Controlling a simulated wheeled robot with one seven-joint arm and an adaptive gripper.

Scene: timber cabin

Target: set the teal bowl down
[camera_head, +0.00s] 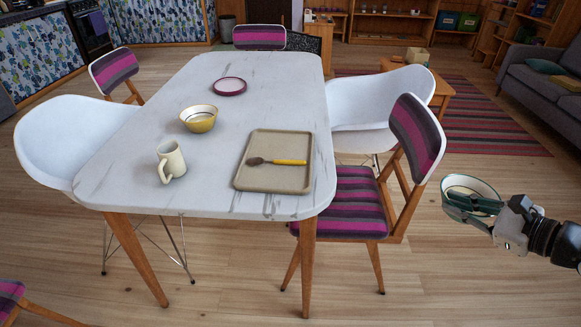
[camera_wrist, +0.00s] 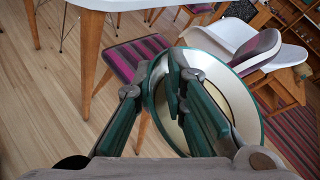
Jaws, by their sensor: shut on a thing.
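The teal bowl (camera_head: 470,186), cream inside with a teal rim, is held in the air at the right of the head view, apart from the table. My gripper (camera_head: 474,207) is shut on its wall. In the wrist view the bowl (camera_wrist: 240,92) is tilted toward the camera, and the fingers of my gripper (camera_wrist: 178,95) cover its left part. The white marble-patterned table (camera_head: 130,150) stands to the left, with wooden legs. The far side of the bowl's outside is hidden.
A striped chair (camera_head: 417,135) and a white chair (camera_head: 378,97) stand along the table's right side. Bare tabletop lies between the dishes.

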